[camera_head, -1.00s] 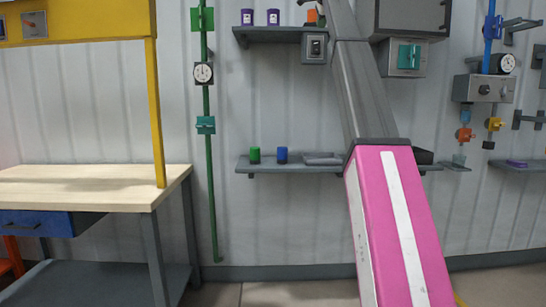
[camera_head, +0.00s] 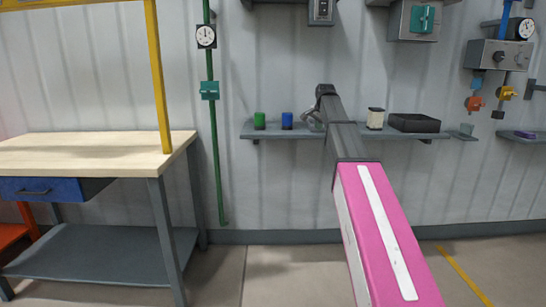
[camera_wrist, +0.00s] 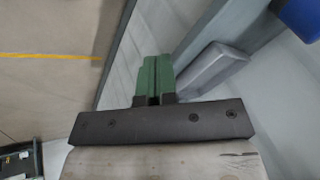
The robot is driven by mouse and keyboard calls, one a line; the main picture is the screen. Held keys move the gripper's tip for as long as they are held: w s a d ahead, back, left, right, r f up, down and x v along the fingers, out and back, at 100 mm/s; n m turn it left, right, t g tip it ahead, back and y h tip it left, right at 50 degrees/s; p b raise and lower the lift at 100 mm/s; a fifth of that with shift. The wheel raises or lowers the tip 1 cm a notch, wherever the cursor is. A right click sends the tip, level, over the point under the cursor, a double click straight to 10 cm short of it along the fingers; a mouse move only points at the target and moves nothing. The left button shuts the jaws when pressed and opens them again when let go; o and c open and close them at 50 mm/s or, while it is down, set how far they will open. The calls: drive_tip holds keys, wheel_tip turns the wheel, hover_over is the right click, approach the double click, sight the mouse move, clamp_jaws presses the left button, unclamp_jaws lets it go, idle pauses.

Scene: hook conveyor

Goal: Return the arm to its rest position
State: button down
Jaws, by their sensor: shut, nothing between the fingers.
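My gripper (camera_wrist: 157,80) shows in the wrist view as two green fingers pressed together, with nothing between them. Beside them on the right is a grey block-like piece (camera_wrist: 212,68); I cannot tell whether it touches the fingers. In the head view my pink and grey arm (camera_head: 378,235) reaches forward toward the wall shelf (camera_head: 265,132). My fingers cannot be made out there.
A green cup (camera_head: 260,121) and a blue cup (camera_head: 287,121) stand on the shelf left of my arm. A cream jar (camera_head: 375,118) and a black tray (camera_head: 414,123) are on its right. A wooden workbench (camera_head: 90,155) stands at left. A green pipe (camera_head: 213,140) runs down the wall.

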drive_tip(key=s+a+f+n+g, duration=0.1)
drive_tip(key=s+f+n, duration=0.1)
drive_tip(key=s+f, duration=0.85)
drive_tip(key=s+f+n+g, duration=0.15)
drive_tip(key=s+f, duration=0.55)
drive_tip(key=f, duration=0.7)
drive_tip(key=s+a+f+n+g, duration=0.1)
drive_tip(key=s+f+n, duration=0.2)
drive_tip(key=s+f, duration=0.7)
drive_tip(key=s+f+n+g, duration=0.1)
drive_tip(key=s+f+n, duration=0.2)
drive_tip(key=s+f, duration=0.7)
drive_tip(key=s, duration=0.3)
drive_tip(key=shift+f+g, duration=0.35)
drive_tip(key=shift+f, duration=0.05)
